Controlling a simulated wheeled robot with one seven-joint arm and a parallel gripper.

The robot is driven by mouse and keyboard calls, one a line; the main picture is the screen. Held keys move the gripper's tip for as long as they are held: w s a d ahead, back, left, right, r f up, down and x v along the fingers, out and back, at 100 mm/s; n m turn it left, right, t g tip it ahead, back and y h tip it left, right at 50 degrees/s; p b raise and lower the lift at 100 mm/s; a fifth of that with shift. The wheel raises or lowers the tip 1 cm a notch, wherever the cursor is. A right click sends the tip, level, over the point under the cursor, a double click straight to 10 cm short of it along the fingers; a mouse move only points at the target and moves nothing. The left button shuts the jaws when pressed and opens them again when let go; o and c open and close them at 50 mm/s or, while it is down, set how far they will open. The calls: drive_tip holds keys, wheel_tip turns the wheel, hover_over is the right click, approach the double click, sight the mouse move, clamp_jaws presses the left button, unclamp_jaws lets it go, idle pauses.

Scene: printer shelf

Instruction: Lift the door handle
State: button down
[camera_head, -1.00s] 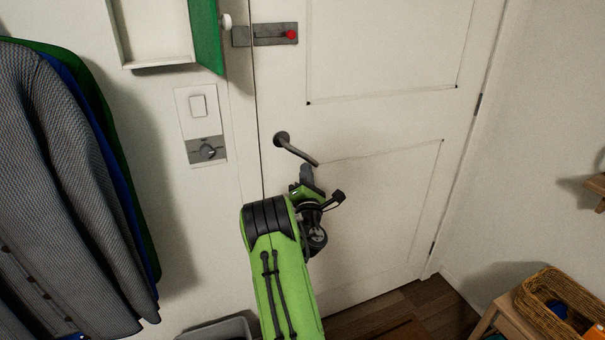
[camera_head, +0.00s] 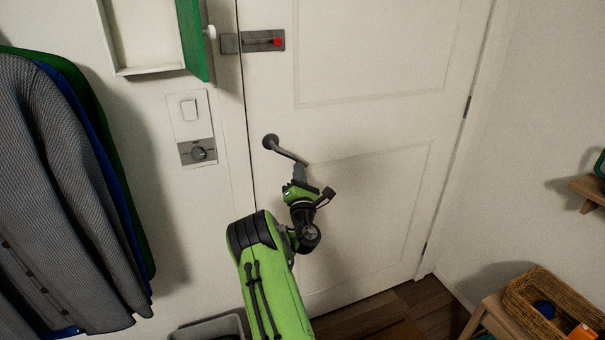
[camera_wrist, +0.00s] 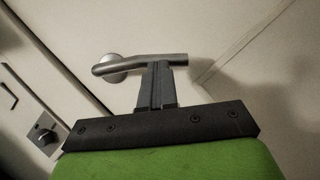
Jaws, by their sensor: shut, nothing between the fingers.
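The door handle (camera_head: 287,152) is a grey metal lever on a round rose, on the white door (camera_head: 365,125). In the head view it slopes down to the right from its rose. My gripper (camera_head: 300,168) is below the free end of the lever, fingers shut and pointing up, with nothing between them. In the wrist view, the fingertips (camera_wrist: 157,65) meet the underside of the lever (camera_wrist: 140,64) and appear to touch it. The lever lies across above the fingers, not between them. The exact contact is too small to confirm.
A bolt with a red knob (camera_head: 263,41) is above the handle. A switch panel (camera_head: 191,130) and hanging coats (camera_head: 60,200) are to the left. An open green cabinet door (camera_head: 192,40) is at upper left. A wicker basket (camera_head: 530,300) and shelf (camera_head: 590,188) are at right.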

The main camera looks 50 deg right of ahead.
drive_tip(key=r+n, duration=0.1)
drive_tip(key=d+r+n+t, duration=0.1)
drive_tip(key=s+d+r+n+y, duration=0.1)
drive_tip(key=r, duration=0.1)
drive_tip(key=shift+s+d+r+n+t, duration=0.1)
drive_tip(key=shift+n+t, duration=0.3)
drive_tip(key=shift+d+r, duration=0.1)
drive_tip(key=shift+r, duration=0.05)
idle(0.5)
